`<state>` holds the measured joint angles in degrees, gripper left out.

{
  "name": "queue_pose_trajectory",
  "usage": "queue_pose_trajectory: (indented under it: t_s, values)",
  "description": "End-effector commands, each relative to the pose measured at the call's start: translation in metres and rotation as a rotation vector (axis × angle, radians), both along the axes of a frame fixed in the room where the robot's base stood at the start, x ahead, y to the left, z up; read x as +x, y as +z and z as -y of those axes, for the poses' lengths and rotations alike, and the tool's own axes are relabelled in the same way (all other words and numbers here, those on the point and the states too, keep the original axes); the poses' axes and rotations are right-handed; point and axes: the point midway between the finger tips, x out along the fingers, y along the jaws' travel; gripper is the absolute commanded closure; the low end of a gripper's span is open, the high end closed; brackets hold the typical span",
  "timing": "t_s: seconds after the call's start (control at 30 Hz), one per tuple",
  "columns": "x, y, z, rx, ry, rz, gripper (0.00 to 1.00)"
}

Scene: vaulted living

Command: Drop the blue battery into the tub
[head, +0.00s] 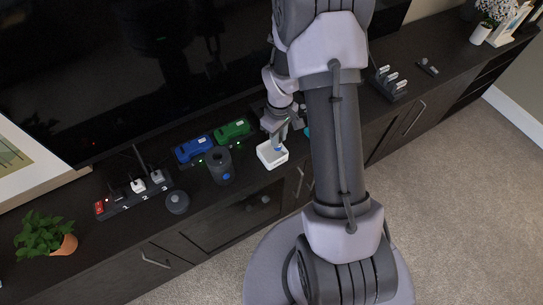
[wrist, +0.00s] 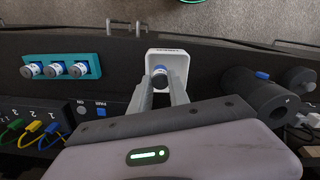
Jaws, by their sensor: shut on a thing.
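The white tub (head: 266,162) stands on the dark cabinet top, just below my gripper (head: 283,138). It also shows in the wrist view (wrist: 178,58), open side up, with a small label on its far rim. My gripper (wrist: 161,88) is shut on the blue battery (wrist: 160,74), which has a blue and white body and a dark end. The battery lies over the tub's opening; whether its lower end is below the rim I cannot tell. In the head view the battery's blue part (head: 280,149) shows against the tub's inside.
A teal rack (wrist: 97,68) with three batteries is left of the tub in the wrist view. The television (head: 120,80) is behind.

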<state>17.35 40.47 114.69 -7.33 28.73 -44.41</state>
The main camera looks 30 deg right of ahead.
Motion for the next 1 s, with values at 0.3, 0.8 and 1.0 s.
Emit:
queue_pose_trajectory:
  t_s: [0.3,0.8,1.0]
  values:
    - [0.000,-0.032,0.000,0.000,0.001,0.000,1.00]
    - [0.000,-0.030,0.000,0.000,0.001,0.000,0.53]
    - [0.000,-0.001,0.000,0.000,0.000,0.002,0.53]
